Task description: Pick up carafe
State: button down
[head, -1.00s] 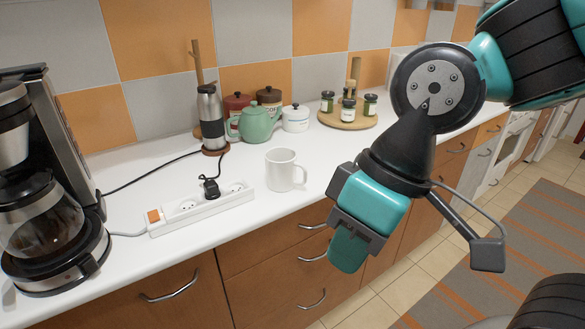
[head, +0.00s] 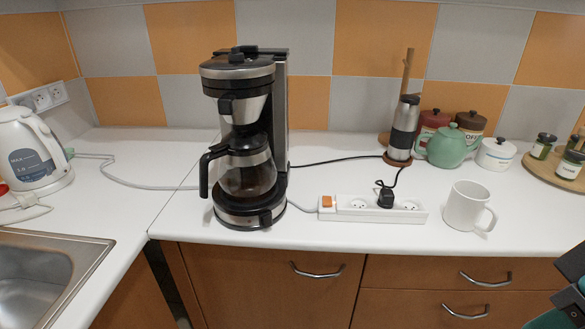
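The glass carafe (head: 247,172) with a black handle sits on the base of the black and silver coffee maker (head: 245,90), in the middle left of the head view. Its handle (head: 208,172) points left and a little forward. Dark liquid or a dark tint shows low in the glass. Only a small part of my arm or gripper shows at the bottom right edge, far right of the carafe. The fingertips are out of view.
A white power strip (head: 375,208) with a black plug and a white mug (head: 467,206) stand right of the coffee maker. A kettle (head: 30,150) and sink (head: 45,280) are at left. A steel grinder (head: 403,128) and green teapot (head: 447,147) stand behind. Counter left of the carafe is mostly clear.

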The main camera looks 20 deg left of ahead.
aim_at(249, 177)
jog(key=z, duration=0.15)
jog(key=i, duration=0.5)
jog(key=u, duration=1.3)
